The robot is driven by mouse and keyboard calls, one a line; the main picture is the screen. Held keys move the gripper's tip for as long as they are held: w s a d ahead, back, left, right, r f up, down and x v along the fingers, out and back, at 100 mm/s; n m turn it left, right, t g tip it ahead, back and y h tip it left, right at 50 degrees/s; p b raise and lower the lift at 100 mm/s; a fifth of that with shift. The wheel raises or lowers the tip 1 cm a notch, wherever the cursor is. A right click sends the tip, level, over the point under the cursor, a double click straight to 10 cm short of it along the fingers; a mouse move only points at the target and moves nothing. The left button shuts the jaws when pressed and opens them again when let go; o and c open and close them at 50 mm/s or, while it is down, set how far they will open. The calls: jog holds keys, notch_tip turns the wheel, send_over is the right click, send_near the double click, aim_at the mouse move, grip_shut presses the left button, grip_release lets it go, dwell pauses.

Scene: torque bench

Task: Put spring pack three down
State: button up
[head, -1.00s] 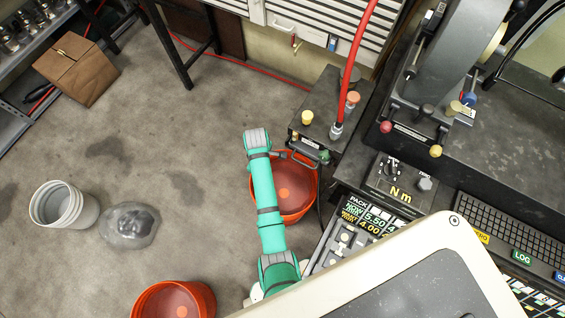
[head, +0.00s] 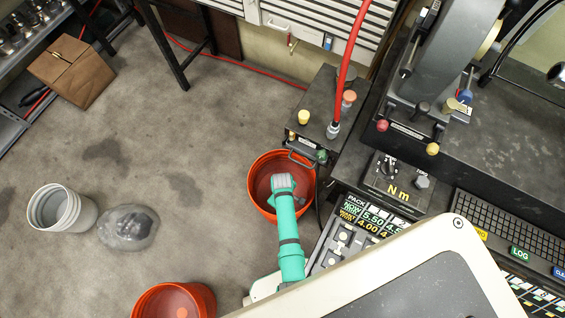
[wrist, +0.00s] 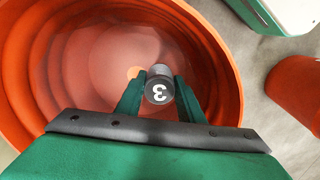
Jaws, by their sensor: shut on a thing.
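Spring pack three (wrist: 158,93) is a short dark cylinder with a white 3 on its end, seen in the wrist view. My gripper (wrist: 159,88) is shut on it, with one green finger on each side. Pack and fingers are over the open mouth of an orange bucket (wrist: 222,55); how deep they are is hard to tell. In the head view this bucket (head: 258,170) stands on the floor beside the bench, and my arm reaches over it. My fingers and the pack are hidden there.
A second orange bucket (head: 208,300) stands at the bottom. A red hose (head: 350,60) hangs above.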

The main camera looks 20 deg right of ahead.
jog(key=shift+f, duration=2.95)
jog(key=shift+f, duration=0.55)
jog(key=o, duration=1.3)
jog(key=shift+o, duration=0.2)
notch_tip(320, 180, up, 13)
jog(key=shift+r, duration=0.1)
